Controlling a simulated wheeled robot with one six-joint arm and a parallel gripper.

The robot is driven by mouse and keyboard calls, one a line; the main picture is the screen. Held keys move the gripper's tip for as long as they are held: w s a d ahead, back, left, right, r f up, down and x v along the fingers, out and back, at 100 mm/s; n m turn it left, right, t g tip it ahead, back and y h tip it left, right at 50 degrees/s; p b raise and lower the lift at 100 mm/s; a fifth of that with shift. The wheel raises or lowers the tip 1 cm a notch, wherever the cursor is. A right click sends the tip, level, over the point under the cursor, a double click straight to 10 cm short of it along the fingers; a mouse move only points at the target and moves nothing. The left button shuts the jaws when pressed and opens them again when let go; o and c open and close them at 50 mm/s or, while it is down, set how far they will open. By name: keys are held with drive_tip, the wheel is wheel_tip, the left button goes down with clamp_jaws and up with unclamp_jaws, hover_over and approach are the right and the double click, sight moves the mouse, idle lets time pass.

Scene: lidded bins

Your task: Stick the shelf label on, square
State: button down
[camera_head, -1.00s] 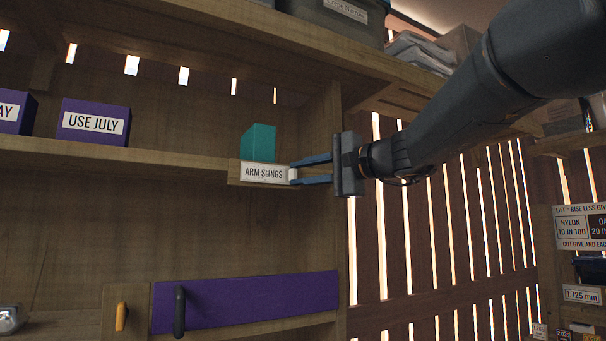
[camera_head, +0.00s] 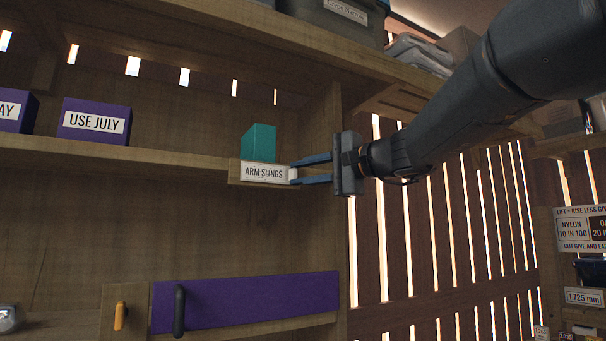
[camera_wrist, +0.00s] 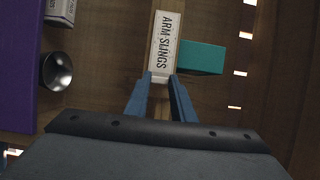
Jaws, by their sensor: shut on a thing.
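The shelf label (camera_head: 264,172), a white strip reading "ARM SLINGS", is at the right end of the shelf's front edge, over a wooden plate (camera_head: 234,171). It looks about level with that edge. In the wrist view the label (camera_wrist: 164,44) runs lengthwise away from my gripper. My gripper (camera_head: 294,175) comes from the right, its two blue fingers shut on the label's right end. The fingers also show in the wrist view (camera_wrist: 160,80). I cannot tell whether the label's back touches the plate.
A teal box (camera_head: 258,143) stands on the shelf just behind the label. A purple "USE JULY" box (camera_head: 94,121) stands further left. Below are a purple drawer front (camera_head: 245,300) with a dark handle (camera_head: 179,311) and a yellow handle (camera_head: 120,315). The shelf edge between boxes is clear.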

drive_tip(key=c, duration=1.4)
unclamp_jaws()
drive_tip(key=shift+c, duration=0.2)
drive_tip(key=b+v, duration=0.2)
drive_tip(key=v, duration=0.5)
drive_tip(key=shift+s+d, duration=0.25)
drive_tip(key=shift+d, duration=0.05)
